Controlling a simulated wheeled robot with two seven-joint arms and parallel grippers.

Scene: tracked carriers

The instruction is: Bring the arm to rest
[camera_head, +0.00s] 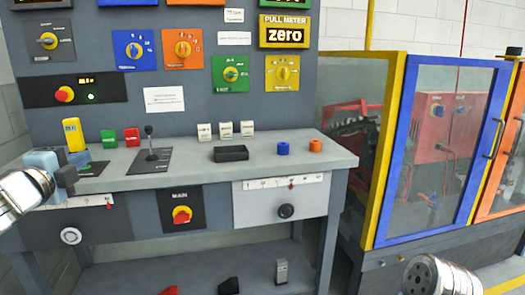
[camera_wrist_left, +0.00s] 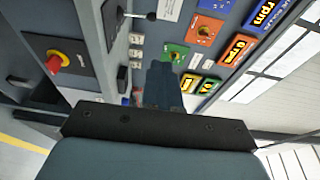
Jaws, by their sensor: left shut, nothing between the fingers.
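My left arm comes in from the left edge in the head view. My left gripper (camera_head: 70,178) hangs in front of the left part of the grey workbench (camera_head: 200,165). Its dark fingers are together with nothing between them. A silver rounded part of my own body shows at the bottom right of the head view. My right gripper does not show.
A joystick (camera_head: 150,145) and a yellow block (camera_head: 73,135) stand near the left gripper. A black tray (camera_head: 231,154), a blue ring (camera_head: 283,148) and an orange ring (camera_head: 315,146) sit farther right. A glazed blue-framed enclosure (camera_head: 380,247) stands to the right.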

